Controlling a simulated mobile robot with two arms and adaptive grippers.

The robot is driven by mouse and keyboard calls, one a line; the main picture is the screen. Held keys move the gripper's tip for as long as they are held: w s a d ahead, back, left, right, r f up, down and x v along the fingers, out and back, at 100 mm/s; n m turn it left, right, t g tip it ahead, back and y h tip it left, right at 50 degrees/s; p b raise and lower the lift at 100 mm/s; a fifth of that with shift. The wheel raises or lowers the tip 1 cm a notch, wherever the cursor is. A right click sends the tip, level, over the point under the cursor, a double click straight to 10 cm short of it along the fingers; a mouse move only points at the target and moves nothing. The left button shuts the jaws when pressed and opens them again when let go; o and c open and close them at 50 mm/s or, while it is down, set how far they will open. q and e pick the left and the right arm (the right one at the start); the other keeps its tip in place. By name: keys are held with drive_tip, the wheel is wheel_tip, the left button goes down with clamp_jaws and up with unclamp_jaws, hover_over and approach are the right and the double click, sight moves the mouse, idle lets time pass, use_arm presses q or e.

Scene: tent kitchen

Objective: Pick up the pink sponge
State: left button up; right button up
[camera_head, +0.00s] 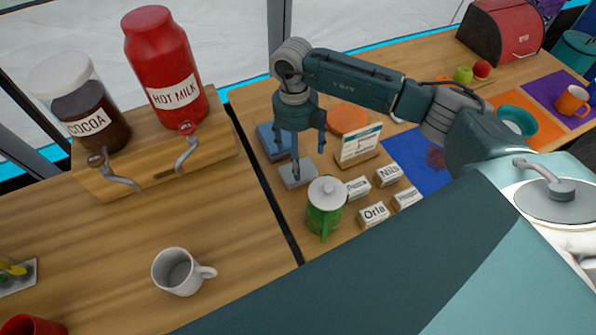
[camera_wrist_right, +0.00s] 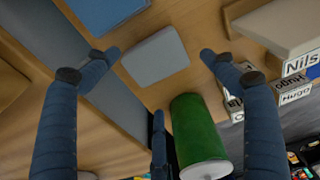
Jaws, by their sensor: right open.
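I make out no pink sponge in either view. A flat grey block (camera_head: 297,179) lies on the table below my right gripper (camera_head: 308,157); it also shows in the right wrist view (camera_wrist_right: 155,57) between the spread fingers. A flat blue block (camera_head: 270,146) lies just behind it, cut off at the top of the right wrist view (camera_wrist_right: 100,10). My right gripper (camera_wrist_right: 160,65) is open and empty, pointing down. Its height above the grey block is hard to tell. My left gripper is not in view.
A green lidded mug (camera_head: 326,208) stands close in front of the grey block. Name cards (camera_head: 373,214) and a small sign (camera_head: 358,146) are to the right. A gap separates the left table, with a white mug (camera_head: 181,271) and dispensers (camera_head: 165,80).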

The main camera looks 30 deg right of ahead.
sight(309, 173)
drive_tip(key=shift+f, duration=0.4)
drive_tip(key=shift+a+f, duration=0.1)
drive_tip(key=shift+f, duration=0.15)
wheel_tip(309, 173, down, 5)
drive_tip(key=shift+a+r+p, duration=0.1)
drive_tip(key=shift+p, duration=0.65)
drive_tip(key=c, duration=0.6)
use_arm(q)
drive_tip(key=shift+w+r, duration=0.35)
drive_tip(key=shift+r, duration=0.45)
use_arm(e)
drive_tip(key=shift+c, duration=1.1)
